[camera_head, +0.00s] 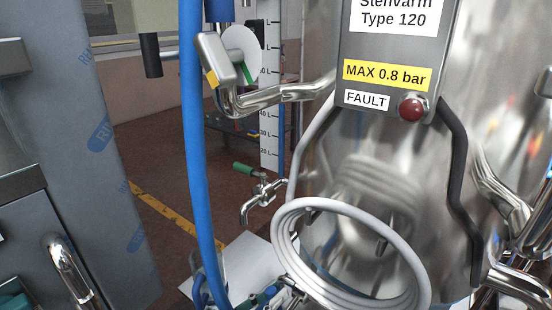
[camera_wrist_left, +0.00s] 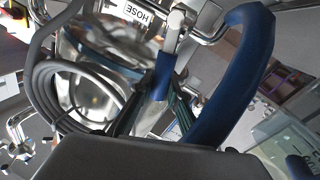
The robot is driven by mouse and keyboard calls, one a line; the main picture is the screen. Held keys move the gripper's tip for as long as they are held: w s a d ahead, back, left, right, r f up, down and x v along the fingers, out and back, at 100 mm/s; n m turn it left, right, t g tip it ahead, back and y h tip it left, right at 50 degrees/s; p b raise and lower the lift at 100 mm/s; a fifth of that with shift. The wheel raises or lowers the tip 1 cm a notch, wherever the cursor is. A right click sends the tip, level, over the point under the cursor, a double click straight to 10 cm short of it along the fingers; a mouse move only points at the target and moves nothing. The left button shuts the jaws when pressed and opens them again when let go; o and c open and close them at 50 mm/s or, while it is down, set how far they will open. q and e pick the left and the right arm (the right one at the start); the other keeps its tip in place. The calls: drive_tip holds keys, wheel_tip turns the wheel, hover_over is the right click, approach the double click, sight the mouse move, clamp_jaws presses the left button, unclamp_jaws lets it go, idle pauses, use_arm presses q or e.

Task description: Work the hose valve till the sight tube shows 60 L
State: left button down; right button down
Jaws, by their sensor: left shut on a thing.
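My left gripper (camera_head: 268,296) is low at the bottom edge, mostly out of frame. In the left wrist view, my left gripper (camera_wrist_left: 156,105) is shut on the blue valve handle (camera_wrist_left: 163,72), just below a metal pipe near the HOSE label (camera_wrist_left: 138,13). My right gripper is not in view.
A steel tank (camera_head: 360,160) with a coiled white hose (camera_head: 290,245) fills the right. A small tap with a green handle (camera_head: 243,169) sticks out left of the coil. A grey wrapped cabinet (camera_head: 90,120) stands at left. Open floor (camera_head: 160,165) shows between them.

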use_arm(q)
drive_tip(key=shift+w+a+f+n+t+p, duration=0.1)
drive_tip(key=shift+w+a+n+t+p, duration=0.3)
drive_tip(key=shift+n, duration=0.6)
drive_tip(key=w+a+f+n+t, duration=0.1)
drive_tip(key=f+n, duration=0.2)
drive_tip(key=n, duration=0.3)
drive_tip(key=w+a+f+n+t+y, duration=0.1)
drive_tip(key=a+f+n, duration=0.1)
drive_tip(key=n, duration=0.4)
drive_tip(key=shift+w+a+f+t, duration=0.25)
drive_tip(key=shift+a+f+t, duration=0.05)
drive_tip(key=shift+f, duration=0.35)
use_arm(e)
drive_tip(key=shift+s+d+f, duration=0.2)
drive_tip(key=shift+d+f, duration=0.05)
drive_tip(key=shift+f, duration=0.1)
use_arm(q)
drive_tip(key=shift+b, duration=0.3)
drive_tip(key=shift+s+d, duration=0.1)
drive_tip(key=shift+d, duration=0.1)
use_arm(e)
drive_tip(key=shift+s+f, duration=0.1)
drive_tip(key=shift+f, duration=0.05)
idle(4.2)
